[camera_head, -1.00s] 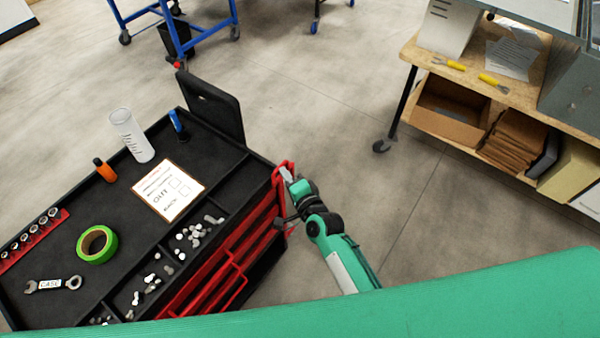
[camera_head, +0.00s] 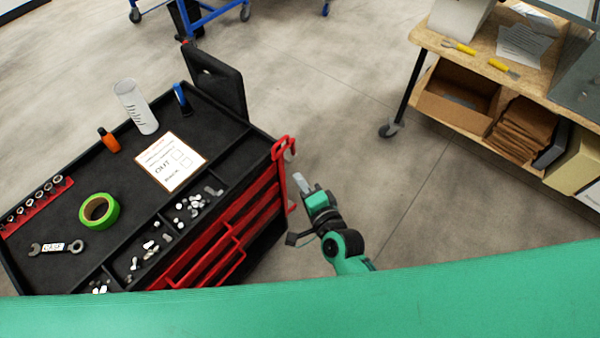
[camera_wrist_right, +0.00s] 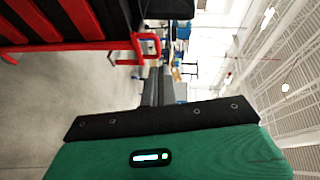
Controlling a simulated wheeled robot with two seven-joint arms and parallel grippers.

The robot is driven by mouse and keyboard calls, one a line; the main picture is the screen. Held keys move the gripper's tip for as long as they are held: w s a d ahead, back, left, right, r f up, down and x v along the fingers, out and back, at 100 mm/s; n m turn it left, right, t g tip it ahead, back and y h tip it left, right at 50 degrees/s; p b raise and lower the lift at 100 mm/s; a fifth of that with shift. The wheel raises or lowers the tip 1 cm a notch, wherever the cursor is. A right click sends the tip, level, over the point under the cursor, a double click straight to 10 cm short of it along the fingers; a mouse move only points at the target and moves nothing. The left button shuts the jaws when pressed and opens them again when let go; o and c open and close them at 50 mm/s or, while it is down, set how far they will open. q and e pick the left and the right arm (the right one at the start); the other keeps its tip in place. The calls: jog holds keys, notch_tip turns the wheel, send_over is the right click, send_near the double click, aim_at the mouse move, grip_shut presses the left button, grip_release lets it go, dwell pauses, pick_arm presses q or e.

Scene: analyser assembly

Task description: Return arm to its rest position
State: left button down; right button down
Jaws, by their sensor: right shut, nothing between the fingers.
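My right gripper (camera_head: 302,184) is shut and empty, with green and black arm links behind it. It is in the open air just right of the tool cart's red side handle (camera_head: 283,165), with a small gap between them. In the right wrist view my shut fingers (camera_wrist_right: 157,88) point away from the camera, and the red handle (camera_wrist_right: 146,47) shows just beyond and to the left of them. My left gripper is not in view.
The black and red tool cart (camera_head: 235,205) stands at left, with green tape (camera_head: 99,210), a wrench (camera_head: 57,247) and a sign card (camera_head: 169,162) on top. A wooden shelf bench (camera_head: 480,50) stands at upper right. Bare floor (camera_head: 360,120) lies between them.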

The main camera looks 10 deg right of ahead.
jog(key=shift+s+r, duration=0.1)
jog(key=shift+s, duration=0.2)
jog(key=s+d+f+n+g+h, duration=0.1)
jog(key=s+d+f+n+g, duration=0.2)
jog(key=f, duration=0.9)
jog(key=s+d+f+n+g+h, duration=0.1)
jog(key=s+d+f+n+g, duration=0.1)
jog(key=s+f, duration=0.65)
jog(key=s+d+f+n+g+h, duration=0.1)
jog(key=s+d+f+n+g, duration=0.15)
jog(key=f, duration=1.25)
jog(key=s+d+f+n+g+h, duration=0.1)
jog(key=s+d+f, duration=0.3)
jog(key=s, duration=0.4)
jog(key=s+d+f+n+g+h, duration=0.1)
jog(key=s+d+f+n+g, duration=0.2)
jog(key=s+d+f, duration=0.2)
jog(key=s+d+f+n+g+h, duration=0.1)
jog(key=s+d+f, duration=0.4)
jog(key=s, duration=0.7)
notch_tip(320, 180, down, 2)
jog(key=shift+s+f+n+g, duration=0.15)
jog(key=shift+f+n+g, duration=0.1)
jog(key=shift+n+g, duration=0.7)
